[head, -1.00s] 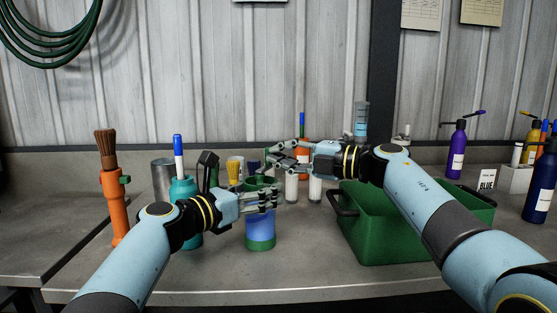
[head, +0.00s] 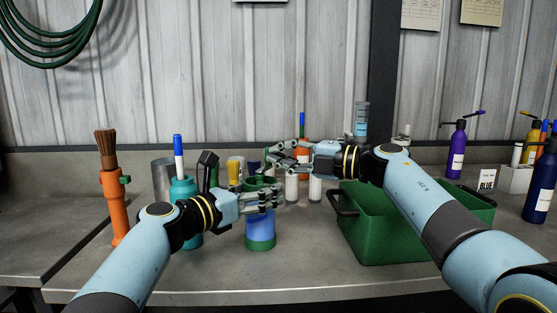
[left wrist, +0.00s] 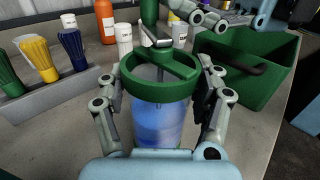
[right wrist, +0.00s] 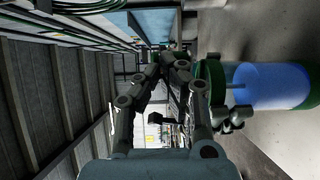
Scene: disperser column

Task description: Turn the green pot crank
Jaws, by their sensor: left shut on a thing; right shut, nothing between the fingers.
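The green pot (head: 260,229) stands upright on the table, a clear cylinder with blue contents and a green rim and base. My left gripper (head: 272,198) is shut around its upper body; in the left wrist view the fingers of my left gripper (left wrist: 160,105) flank the pot (left wrist: 160,122). The crank (left wrist: 150,14), a green upright knob on a grey arm, rises above the rim. My right gripper (head: 270,151) is shut and empty above the pot, close to the knob; I cannot tell whether they touch. In the right wrist view the pot (right wrist: 265,86) lies to the right.
A green bin (head: 395,238) stands right of the pot. Left are a teal pot (head: 184,187) with a blue-capped marker and an orange holder (head: 113,205) with a brush. White jars (head: 315,188) stand behind. The table front is clear.

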